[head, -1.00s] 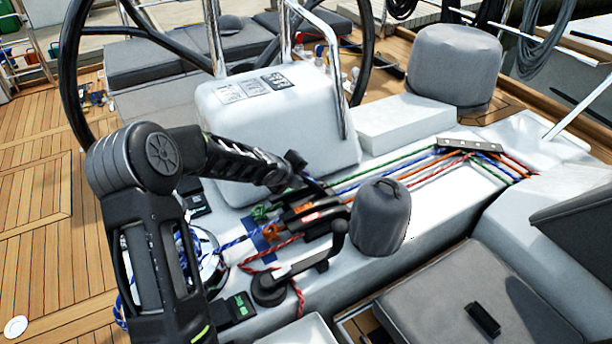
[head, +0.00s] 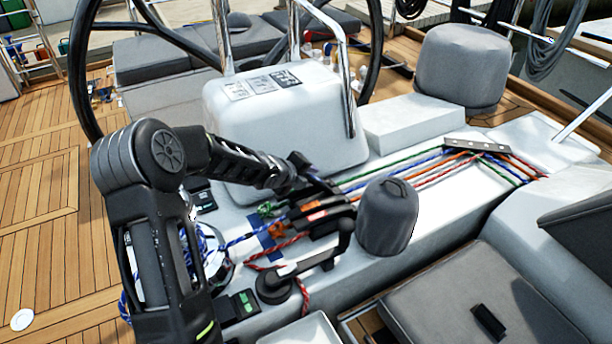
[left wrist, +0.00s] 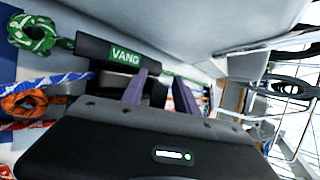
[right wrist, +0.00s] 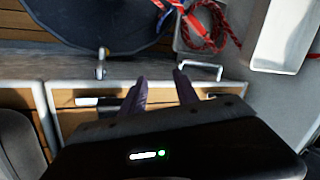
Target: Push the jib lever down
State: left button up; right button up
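A bank of dark rope-clutch levers (head: 318,212) sits on the white cockpit console, with orange and red labels showing. No jib label is readable, so I cannot tell which lever is the jib one. My left gripper (head: 318,184) is at the far side of this bank. In the left wrist view, a raised lever with a green VANG label (left wrist: 125,56) stands just beyond the left gripper (left wrist: 160,88). Its fingers are apart, with a dark part showing between them; contact is unclear. My right gripper (right wrist: 162,88) is open and empty, away from the levers.
A grey-covered winch (head: 387,218) stands right of the levers. A winch handle (head: 310,268) lies in front. Coloured ropes (head: 430,168) run behind the bank. The white pedestal (head: 285,120) and the steering wheel (head: 82,70) are close behind my left arm.

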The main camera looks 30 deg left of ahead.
pick_arm(q)
jog(key=p+v, duration=0.2)
jog(key=v, duration=0.6)
jog(key=shift+p, duration=0.3)
